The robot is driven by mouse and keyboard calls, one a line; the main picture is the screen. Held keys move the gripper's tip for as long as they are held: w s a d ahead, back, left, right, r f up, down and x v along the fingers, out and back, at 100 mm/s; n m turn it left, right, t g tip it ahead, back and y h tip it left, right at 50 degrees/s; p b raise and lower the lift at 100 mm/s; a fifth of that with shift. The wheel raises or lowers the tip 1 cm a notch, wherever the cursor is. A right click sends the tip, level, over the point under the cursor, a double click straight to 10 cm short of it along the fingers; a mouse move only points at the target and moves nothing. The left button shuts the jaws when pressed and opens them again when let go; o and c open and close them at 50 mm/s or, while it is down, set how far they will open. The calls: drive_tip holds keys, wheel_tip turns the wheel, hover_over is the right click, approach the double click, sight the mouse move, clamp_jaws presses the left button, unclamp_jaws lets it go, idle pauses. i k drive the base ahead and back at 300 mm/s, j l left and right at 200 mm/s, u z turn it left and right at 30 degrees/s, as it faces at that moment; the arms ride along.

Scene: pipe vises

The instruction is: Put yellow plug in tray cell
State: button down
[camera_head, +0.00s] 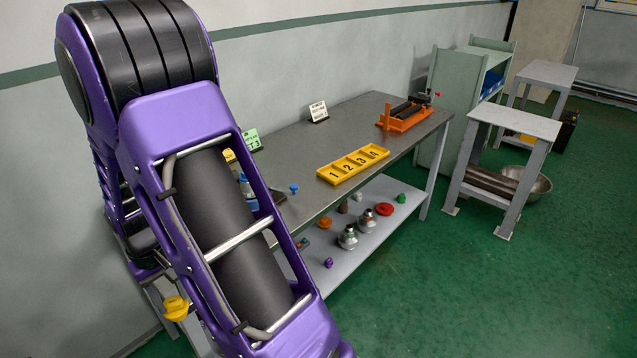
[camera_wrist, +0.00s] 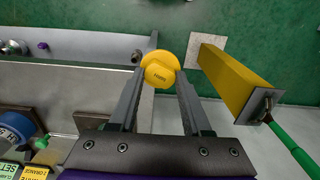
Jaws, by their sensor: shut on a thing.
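The yellow plug (camera_wrist: 160,68), a round knob with small lettering on its face, is between the fingertips of my gripper (camera_wrist: 158,82) in the wrist view. My gripper is shut on it, and the floor and shelf edge show beyond. In the head view my arm hides the gripper. A yellow rounded piece (camera_head: 176,308) shows left of my arm there; I cannot tell whether it is the plug.
The grey bench (camera_head: 310,200) carries an orange vise (camera_head: 404,117) at its far end. Its lower shelf (camera_head: 362,232) holds silver fittings and coloured plugs. Bare benchtop surrounds the tray.

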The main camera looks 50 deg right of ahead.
sight(333, 177)
drive_tip(key=i+l, duration=0.1)
drive_tip(key=l, duration=1.25)
drive_tip(key=i+l, duration=0.15)
drive_tip(key=l, duration=1.2)
drive_tip(key=i+z, duration=0.05)
